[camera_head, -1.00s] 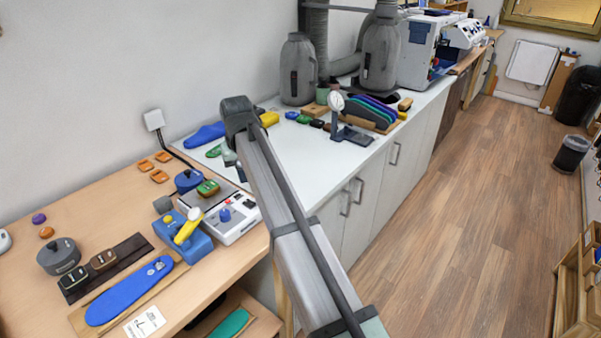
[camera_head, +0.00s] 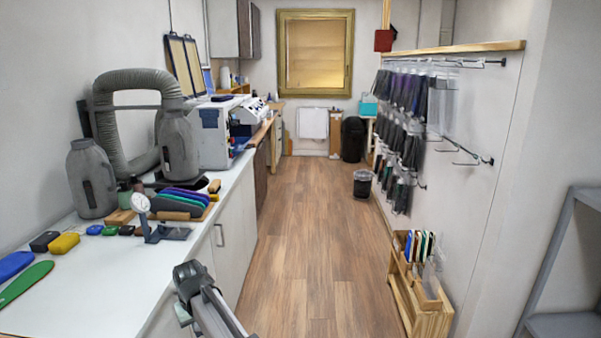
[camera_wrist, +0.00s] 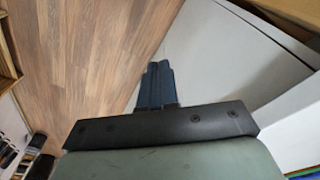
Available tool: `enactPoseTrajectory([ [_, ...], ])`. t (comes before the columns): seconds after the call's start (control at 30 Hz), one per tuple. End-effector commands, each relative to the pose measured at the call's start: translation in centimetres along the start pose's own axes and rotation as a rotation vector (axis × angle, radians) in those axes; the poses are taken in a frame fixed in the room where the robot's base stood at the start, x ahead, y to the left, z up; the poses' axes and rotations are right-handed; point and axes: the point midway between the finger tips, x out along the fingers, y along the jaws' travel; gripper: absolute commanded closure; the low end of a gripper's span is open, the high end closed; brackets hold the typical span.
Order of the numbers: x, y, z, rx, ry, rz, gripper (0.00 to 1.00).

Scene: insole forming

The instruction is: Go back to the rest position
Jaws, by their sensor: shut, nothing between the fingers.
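My gripper (camera_wrist: 155,80) shows in the wrist view, with its dark blue fingers closed together and nothing between them. It points over the wood floor (camera_wrist: 85,55), close to the pale cabinet front (camera_wrist: 205,65). In the head view, part of my arm shows at the bottom centre, beside the front edge of the white counter (camera_head: 105,285). The fingers cannot be made out in the head view.
Two grey canisters, a gauge stand (camera_head: 150,220) and coloured insoles (camera_head: 25,280) stand or lie on the counter at left. A wooden rack (camera_head: 420,290) stands on the floor at right. The aisle floor (camera_head: 305,235) between is clear.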

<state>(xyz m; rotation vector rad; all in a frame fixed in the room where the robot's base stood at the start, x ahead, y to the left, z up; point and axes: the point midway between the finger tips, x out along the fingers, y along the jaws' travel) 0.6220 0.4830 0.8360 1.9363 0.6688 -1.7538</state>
Motion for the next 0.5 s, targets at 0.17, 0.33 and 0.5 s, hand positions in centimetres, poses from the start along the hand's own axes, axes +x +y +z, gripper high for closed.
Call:
enactPoseTrajectory([
  [0.17, 3.8, 8.1, 4.5, 0.105, -0.018, 0.010, 1.00],
  [0.33, 6.9, 14.6, 9.1, 0.202, -0.031, 0.017, 1.00],
  [0.5, 9.5, 20.3, 14.4, 0.299, -0.044, 0.023, 1.00],
])
